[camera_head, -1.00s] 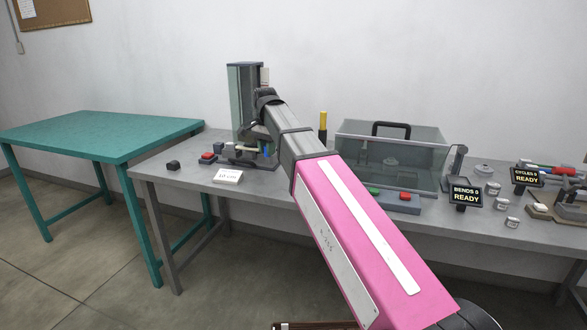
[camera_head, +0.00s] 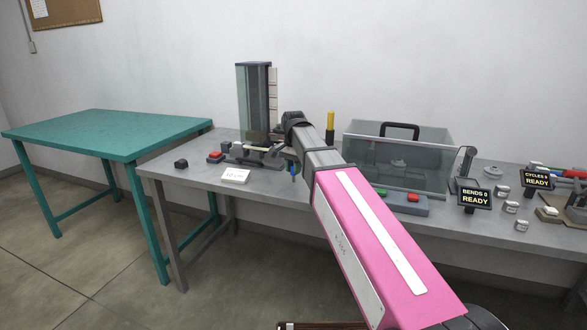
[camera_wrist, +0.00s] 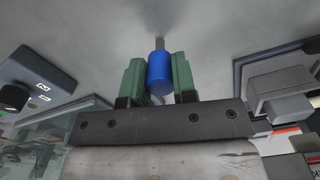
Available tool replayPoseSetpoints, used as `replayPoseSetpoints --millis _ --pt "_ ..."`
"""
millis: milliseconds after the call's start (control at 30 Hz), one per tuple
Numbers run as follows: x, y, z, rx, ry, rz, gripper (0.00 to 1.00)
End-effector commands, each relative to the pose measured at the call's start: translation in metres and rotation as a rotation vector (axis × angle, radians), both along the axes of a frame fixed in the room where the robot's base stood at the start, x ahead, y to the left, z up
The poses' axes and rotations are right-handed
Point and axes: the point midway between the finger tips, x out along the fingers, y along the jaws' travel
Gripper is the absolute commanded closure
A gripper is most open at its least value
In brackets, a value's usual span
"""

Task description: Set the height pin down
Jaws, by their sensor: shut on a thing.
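The height pin has a blue cylindrical grip (camera_wrist: 160,74) between the green fingers of my gripper (camera_wrist: 158,80) in the wrist view. A thin grey shaft runs beyond the blue part toward a grey surface; I cannot tell whether its end touches it. In the head view a small blue bit of the pin (camera_head: 293,170) shows below the end of my arm, right of the tall test stand (camera_head: 254,105). My arm hides most of the gripper there. The stand's base is on the grey bench (camera_head: 205,190).
A clear box with a black handle (camera_head: 400,132) stands right of my arm, with a control block (camera_head: 408,204) in front. A yellow-topped post (camera_head: 330,124) is behind my arm. A white label card (camera_head: 235,176) and red button box (camera_head: 215,157) are by the stand. The teal table (camera_head: 105,132) is bare.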

Motion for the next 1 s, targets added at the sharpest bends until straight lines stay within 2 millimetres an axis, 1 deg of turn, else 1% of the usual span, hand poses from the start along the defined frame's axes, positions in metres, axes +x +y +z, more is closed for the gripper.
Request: replayPoseSetpoints --millis 267,300,333,367,633,733,867,1000 --pt "0.0 0.0 -0.003 0.0 0.0 0.0 1.0" --pt "0.0 0.0 -0.002 0.0 0.0 0.0 0.65" --pt "0.0 0.0 -0.002 0.0 0.0 0.0 0.55" --pt "0.0 0.0 -0.002 0.0 0.0 0.0 0.49" --pt "0.0 0.0 -0.002 0.0 0.0 0.0 0.49" --pt "0.0 0.0 0.002 0.0 0.0 0.0 0.49" --pt "0.001 0.0 0.015 0.0 -0.001 0.0 0.49" --pt "0.001 0.0 0.038 0.0 -0.001 0.0 0.49"
